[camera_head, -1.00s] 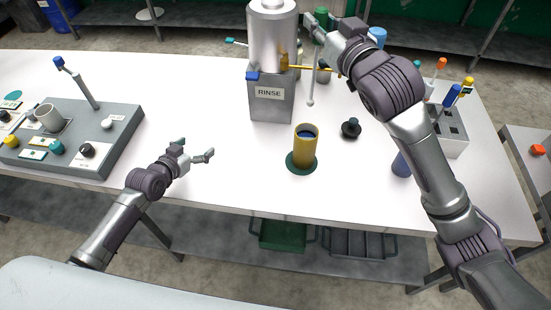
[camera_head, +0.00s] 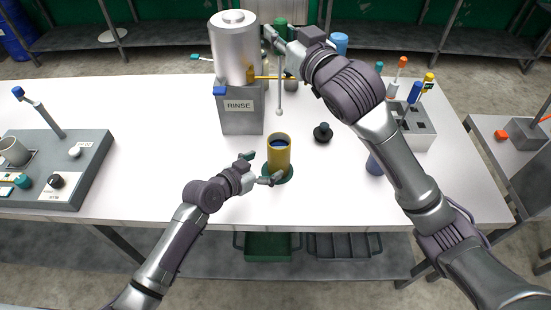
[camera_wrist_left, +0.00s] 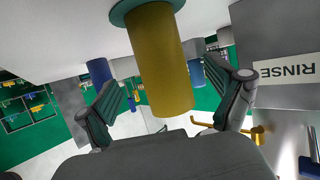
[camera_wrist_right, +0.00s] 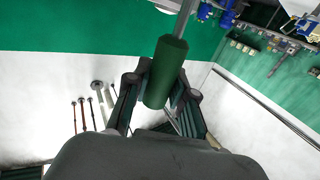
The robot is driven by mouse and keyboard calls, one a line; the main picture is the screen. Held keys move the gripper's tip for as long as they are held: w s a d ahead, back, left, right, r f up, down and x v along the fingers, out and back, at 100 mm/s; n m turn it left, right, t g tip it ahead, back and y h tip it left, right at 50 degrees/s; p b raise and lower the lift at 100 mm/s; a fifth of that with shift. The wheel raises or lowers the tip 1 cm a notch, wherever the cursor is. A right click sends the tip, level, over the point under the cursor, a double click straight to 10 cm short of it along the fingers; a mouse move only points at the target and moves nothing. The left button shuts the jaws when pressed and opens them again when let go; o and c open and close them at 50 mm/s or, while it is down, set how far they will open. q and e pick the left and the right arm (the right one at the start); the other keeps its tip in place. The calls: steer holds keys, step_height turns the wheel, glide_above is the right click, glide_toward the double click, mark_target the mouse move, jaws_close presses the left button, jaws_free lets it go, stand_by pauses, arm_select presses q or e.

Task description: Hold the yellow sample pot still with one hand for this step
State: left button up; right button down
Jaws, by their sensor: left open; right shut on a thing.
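The yellow sample pot (camera_head: 279,156) stands upright on a round green mat (camera_head: 290,177) and has dark liquid inside. My left gripper (camera_head: 263,168) is open just left of the pot, low over the table. In the left wrist view the pot (camera_wrist_left: 160,65) stands between the open fingers (camera_wrist_left: 172,108), with gaps seemingly left on both sides. My right gripper (camera_head: 270,33) is raised behind the pot, shut on a green handle (camera_wrist_right: 166,72). A thin rod with a ball end (camera_head: 279,112) hangs below it, above the table.
The metal RINSE tank (camera_head: 236,50) with a yellow spout stands behind the pot. A black knobbed piece (camera_head: 323,134) lies right of the pot. A grey control box (camera_head: 85,160) is at left, a grey tool rack (camera_head: 415,137) at right.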

mark_target(272, 161)
arm_select(q)
steer(key=x, duration=0.7)
steer(key=shift+s+a, duration=0.1)
steer(key=shift+c, duration=0.2)
